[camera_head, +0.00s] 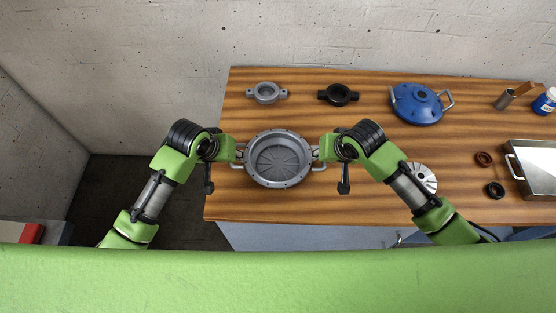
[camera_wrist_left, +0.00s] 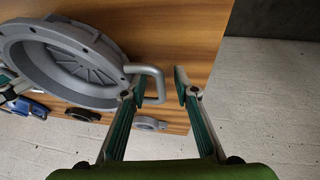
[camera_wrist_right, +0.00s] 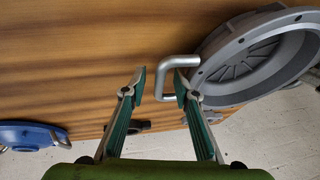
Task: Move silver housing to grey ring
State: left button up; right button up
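The silver housing (camera_head: 278,180), a round open bowl with ribs inside and a handle on each side, sits at the front left of the wooden table. The grey ring (camera_head: 267,92), with two side lugs, lies behind it. My left gripper (camera_head: 238,153) is at the housing's left handle; in the left wrist view the open fingers (camera_wrist_left: 161,88) stand either side of the handle bar (camera_wrist_left: 160,84), with a gap. My right gripper (camera_head: 320,153) is at the right handle; in the right wrist view its open fingers (camera_wrist_right: 159,84) likewise straddle the bar (camera_wrist_right: 163,80).
A black ring (camera_head: 338,94) lies right of the grey ring, and a blue cover (camera_head: 416,104) further right. A finned silver disc (camera_head: 423,178) lies near my right arm. Small rings, a metal tray (camera_head: 538,170) and a blue jar (camera_head: 546,101) are at far right.

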pick_arm(q)
grip_shut()
pick_arm(e)
grip_shut()
pick_arm(q)
jog(key=shift+w+r, duration=0.1)
jog(key=shift+r, duration=0.05)
pick_arm(e)
jog(key=shift+w+r, duration=0.15)
jog(key=shift+r, duration=0.05)
pick_arm(q)
jog(key=shift+r, duration=0.15)
pick_arm(e)
jog(key=shift+r, duration=0.1)
